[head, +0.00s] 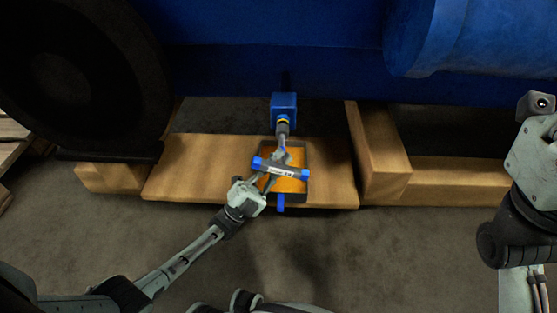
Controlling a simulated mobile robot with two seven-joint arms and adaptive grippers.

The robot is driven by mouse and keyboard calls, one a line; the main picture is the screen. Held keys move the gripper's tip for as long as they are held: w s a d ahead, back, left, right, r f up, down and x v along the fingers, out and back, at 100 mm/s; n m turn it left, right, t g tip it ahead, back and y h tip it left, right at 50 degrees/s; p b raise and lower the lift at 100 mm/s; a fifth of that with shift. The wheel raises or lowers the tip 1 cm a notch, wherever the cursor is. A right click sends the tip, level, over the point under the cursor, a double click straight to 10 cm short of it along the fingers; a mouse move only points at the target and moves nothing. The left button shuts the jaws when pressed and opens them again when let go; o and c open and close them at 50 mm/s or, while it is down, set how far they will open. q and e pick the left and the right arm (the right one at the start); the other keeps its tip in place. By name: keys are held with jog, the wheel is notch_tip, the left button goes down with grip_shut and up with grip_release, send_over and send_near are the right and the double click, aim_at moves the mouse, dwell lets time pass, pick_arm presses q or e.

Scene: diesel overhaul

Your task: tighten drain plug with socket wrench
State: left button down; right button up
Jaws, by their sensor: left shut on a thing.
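The socket wrench (282,168) has a grey crossbar with blue ends and a dark socket (283,129) at its far end. My left gripper (275,172) reaches in from the lower left and is shut on the wrench near its crossbar. The socket points away from me at a blue block (284,103) under the engine. A thin yellow and blue band shows between socket and block. The drain plug itself is mostly hidden, and I cannot tell how deep the socket sits on it. My right gripper is not visible; only part of my right arm shows at the right edge.
A dark-rimmed tray (304,188) with an orange inside lies on a wooden board (200,170) below the wrench. A wooden block (378,155) stands to the right. A large dark wheel-like part (115,75) is at the left. The blue engine body (330,60) hangs over the back.

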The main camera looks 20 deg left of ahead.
pick_arm(q)
jog(key=shift+n+t+y, duration=0.3)
jog(key=shift+n+t, duration=0.5)
